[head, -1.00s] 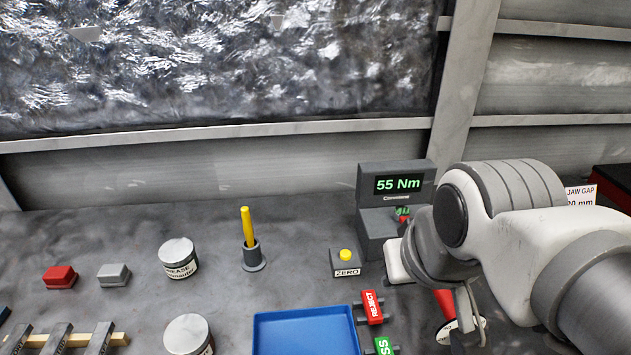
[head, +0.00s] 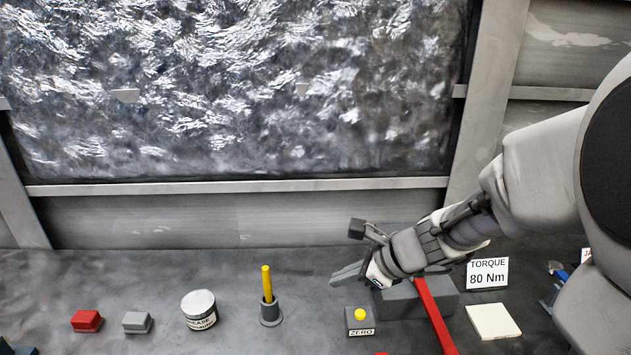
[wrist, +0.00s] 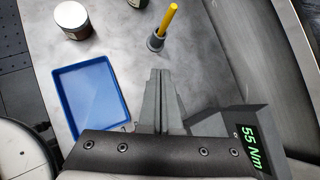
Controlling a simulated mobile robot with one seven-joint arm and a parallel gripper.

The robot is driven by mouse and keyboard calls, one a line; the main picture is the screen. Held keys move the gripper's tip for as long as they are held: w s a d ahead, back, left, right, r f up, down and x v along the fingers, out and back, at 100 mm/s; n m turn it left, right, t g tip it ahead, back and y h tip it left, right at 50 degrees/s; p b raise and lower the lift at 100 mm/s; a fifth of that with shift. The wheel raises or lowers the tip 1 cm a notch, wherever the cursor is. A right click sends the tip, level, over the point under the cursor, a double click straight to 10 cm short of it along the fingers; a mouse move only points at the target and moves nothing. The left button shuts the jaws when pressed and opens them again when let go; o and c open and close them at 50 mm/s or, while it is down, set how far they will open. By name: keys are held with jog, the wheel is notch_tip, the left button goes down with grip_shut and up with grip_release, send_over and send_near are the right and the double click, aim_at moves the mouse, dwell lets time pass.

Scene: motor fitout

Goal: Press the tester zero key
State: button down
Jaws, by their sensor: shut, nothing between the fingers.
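The zero key is a yellow button (head: 361,314) on a small grey box (head: 359,326) labelled ZERO, standing left of the tester (head: 405,303) in the head view. My gripper (head: 345,274) is shut and empty. In the head view its fingertips point left and appear above and slightly behind the key, apart from it. My arm hides the tester's display there. The wrist view shows the display (wrist: 250,148) reading 55 Nm. My shut fingers (wrist: 161,74) fill the middle of that view, and the key cannot be made out there.
A yellow-handled tool (head: 266,283) stands in a grey holder (head: 270,314) left of the key. A grease tin (head: 199,309) stands farther left. A red bar (head: 434,315) crosses the tester's front. A blue tray (wrist: 90,98) shows in the wrist view. A torque sign (head: 487,273) stands right.

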jog(key=w+d+f+m+t+p, duration=0.1)
jog(key=w+d+f+m+p, duration=0.15)
jog(key=w+f+m, duration=0.4)
jog(key=m+t+h, duration=0.1)
jog(key=m, duration=0.8)
send_over(363, 316)
notch_tip(363, 316, down, 2)
jog(key=shift+f+p, duration=0.1)
jog(key=shift+p, duration=0.35)
notch_tip(363, 316, down, 9)
jog(key=b, duration=0.8)
dwell(0.5)
jog(key=shift+f+b, duration=0.3)
jog(key=shift+b, duration=0.1)
